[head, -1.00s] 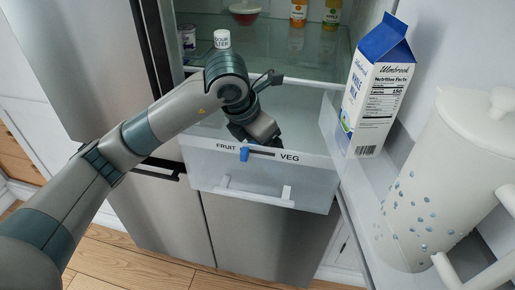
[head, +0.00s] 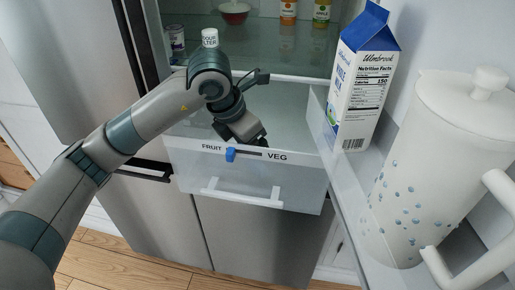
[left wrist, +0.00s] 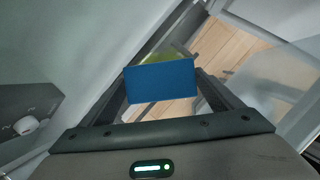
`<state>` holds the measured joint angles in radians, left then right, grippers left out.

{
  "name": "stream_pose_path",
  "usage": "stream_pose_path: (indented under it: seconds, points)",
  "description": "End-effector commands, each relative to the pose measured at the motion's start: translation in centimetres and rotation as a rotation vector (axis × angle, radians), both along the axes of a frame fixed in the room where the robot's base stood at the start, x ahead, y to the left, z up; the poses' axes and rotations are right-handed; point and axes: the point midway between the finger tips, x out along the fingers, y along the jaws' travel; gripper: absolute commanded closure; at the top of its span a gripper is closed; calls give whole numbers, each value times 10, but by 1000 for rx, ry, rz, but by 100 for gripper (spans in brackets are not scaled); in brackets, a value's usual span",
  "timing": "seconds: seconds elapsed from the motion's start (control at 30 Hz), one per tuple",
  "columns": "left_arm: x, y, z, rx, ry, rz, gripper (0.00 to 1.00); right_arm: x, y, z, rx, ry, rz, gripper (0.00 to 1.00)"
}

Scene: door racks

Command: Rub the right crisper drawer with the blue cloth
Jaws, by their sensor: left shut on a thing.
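The crisper drawer (head: 245,190) is a clear, frosted bin with a white handle, marked FRUIT and VEG, pulled out below the fridge shelf. No second drawer shows clearly. My left gripper (head: 258,140) reaches down into the drawer, just behind its front panel. In the left wrist view, the blue cloth (left wrist: 160,82) is a flat blue rectangle between the fingers, and the gripper is shut on it. The cloth is hidden in the head view. I cannot tell whether it touches the drawer. My right gripper is in neither view.
A blue slider (head: 231,154) sits on the drawer front. On the door rack at right stand a milk carton (head: 360,85) and a white pitcher (head: 435,170). Bottles (head: 321,12), a red bowl (head: 233,10) and a white-capped filter (head: 210,38) are on the shelf.

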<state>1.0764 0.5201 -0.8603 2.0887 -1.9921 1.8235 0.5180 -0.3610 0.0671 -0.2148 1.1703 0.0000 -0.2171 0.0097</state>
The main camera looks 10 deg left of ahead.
Motion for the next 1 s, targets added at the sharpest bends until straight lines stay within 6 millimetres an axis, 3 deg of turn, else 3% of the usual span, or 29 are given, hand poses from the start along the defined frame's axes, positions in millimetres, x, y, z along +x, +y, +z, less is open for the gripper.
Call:
stream_pose_path:
  seconds: [0.03, 0.43, 1.0]
  points:
    - [-1, 4, -6, 3, 6, 2, 33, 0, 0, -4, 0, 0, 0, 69]
    - [3, 31, 1, -2, -2, 9, 33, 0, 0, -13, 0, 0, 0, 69]
    - [4, 39, 3, -4, -4, 11, 33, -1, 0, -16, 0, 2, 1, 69]
